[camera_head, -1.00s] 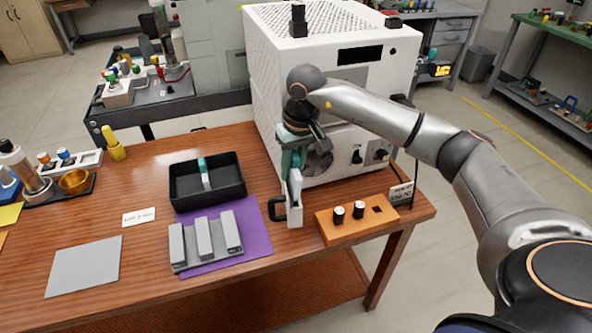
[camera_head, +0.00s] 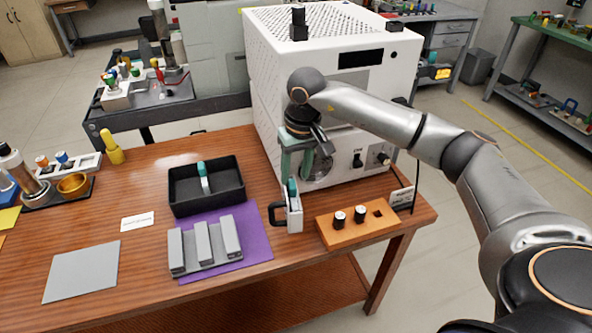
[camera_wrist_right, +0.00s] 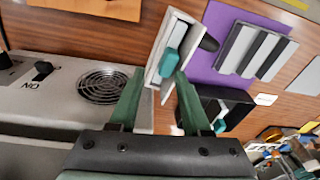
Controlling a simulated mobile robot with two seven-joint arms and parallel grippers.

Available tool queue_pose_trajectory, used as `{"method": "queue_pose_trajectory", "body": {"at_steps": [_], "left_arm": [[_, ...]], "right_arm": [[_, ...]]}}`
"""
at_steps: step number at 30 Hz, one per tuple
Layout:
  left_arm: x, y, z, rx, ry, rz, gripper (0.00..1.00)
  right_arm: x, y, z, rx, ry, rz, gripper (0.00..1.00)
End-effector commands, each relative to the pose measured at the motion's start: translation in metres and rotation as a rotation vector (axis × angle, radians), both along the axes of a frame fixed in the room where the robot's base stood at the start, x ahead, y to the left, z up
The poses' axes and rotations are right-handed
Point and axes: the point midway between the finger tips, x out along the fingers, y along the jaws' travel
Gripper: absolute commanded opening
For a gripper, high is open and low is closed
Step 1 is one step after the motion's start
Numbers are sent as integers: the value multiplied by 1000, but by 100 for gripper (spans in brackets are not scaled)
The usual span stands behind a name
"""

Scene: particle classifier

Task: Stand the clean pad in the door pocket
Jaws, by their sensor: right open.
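A pale pad with a teal top (camera_head: 292,188) stands roughly upright in the white door pocket (camera_head: 295,221), which has a black handle on its left side. In the right wrist view the teal grip (camera_wrist_right: 168,63) shows inside the pocket's pale frame (camera_wrist_right: 185,38). My right gripper (camera_head: 296,174) is open and empty just above the pad, its green fingers apart; it also shows in the right wrist view (camera_wrist_right: 160,100). A second pad with a teal top (camera_head: 204,178) leans in the black tray (camera_head: 240,198). My left gripper is out of view.
A white machine (camera_head: 262,110) stands close behind my right gripper. An orange block (camera_head: 360,231) with black-and-white knobs is right of the pocket. A grey slotted rack (camera_head: 205,248) sits on a purple mat (camera_head: 255,244). A grey sheet (camera_head: 82,272) lies at front left.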

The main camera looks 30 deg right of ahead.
Motion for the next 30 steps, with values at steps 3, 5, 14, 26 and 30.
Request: {"method": "queue_pose_trajectory", "body": {"at_steps": [3,5,14,26,30], "left_arm": [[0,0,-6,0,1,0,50],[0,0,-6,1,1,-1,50],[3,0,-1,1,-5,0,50],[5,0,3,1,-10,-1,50],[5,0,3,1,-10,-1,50]], "right_arm": [[-21,-1,-19,-31,74,14,61],[-22,-1,-3,-26,68,14,61],[-25,-1,77,0,14,8,61],[-27,-2,130,17,-20,1,61],[-27,-2,132,18,-22,1,61]]}}
